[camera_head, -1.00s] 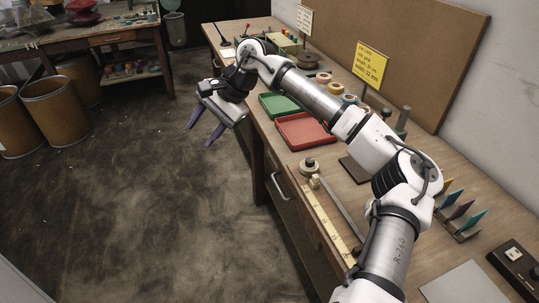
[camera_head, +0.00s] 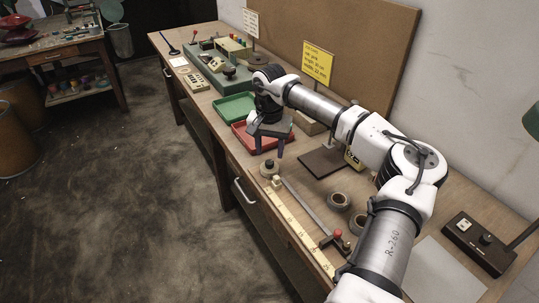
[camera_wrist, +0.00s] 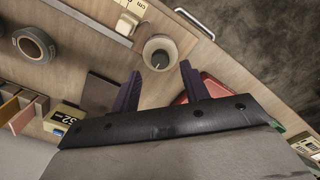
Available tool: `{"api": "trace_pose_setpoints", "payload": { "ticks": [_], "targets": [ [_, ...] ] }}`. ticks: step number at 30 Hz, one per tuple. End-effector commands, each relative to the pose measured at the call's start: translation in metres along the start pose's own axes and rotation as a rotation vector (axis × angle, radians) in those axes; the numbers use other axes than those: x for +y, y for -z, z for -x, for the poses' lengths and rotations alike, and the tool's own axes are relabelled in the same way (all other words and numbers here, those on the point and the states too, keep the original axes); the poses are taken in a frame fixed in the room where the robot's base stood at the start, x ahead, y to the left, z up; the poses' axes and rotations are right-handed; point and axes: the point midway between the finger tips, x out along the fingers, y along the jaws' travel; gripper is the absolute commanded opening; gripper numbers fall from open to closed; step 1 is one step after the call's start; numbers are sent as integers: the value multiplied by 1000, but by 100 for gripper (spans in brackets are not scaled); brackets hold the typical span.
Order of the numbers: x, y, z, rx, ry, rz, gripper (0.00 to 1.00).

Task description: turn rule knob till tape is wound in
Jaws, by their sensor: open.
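The tape rule's round knob (camera_head: 269,168), a pale disc with a dark cap, stands near the bench's front edge. The yellow marked tape (camera_head: 298,217) lies drawn out from near it along that edge. My gripper (camera_head: 267,151) is open and empty, pointing down behind the knob in the head view, near the red tray. In the wrist view the knob (camera_wrist: 160,55) sits just ahead of my two purple fingertips (camera_wrist: 160,72), roughly midway between their lines. They appear apart from it. A piece of the rule marked cm (camera_wrist: 130,20) shows beside the knob.
A grey bar (camera_head: 310,205) and a red-handled fitting (camera_head: 338,236) lie beside the tape. Dark rolls (camera_head: 340,200) and a brown plate (camera_head: 323,161) are to the right. A red tray (camera_head: 262,138) and green tray (camera_head: 236,106) stand farther back.

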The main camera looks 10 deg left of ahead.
Motion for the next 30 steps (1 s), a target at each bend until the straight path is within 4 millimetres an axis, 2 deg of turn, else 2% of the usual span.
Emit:
{"api": "trace_pose_setpoints", "payload": {
  "ticks": [4,9,19,27,30],
  "targets": [
    [0,-1,-23,-3,1,0,45],
    [-1,0,-38,-1,2,0,45],
    [0,0,-41,0,1,0,45],
    [0,0,-41,0,1,0,10],
    [-1,0,-41,0,1,0,1]
  ]
}}
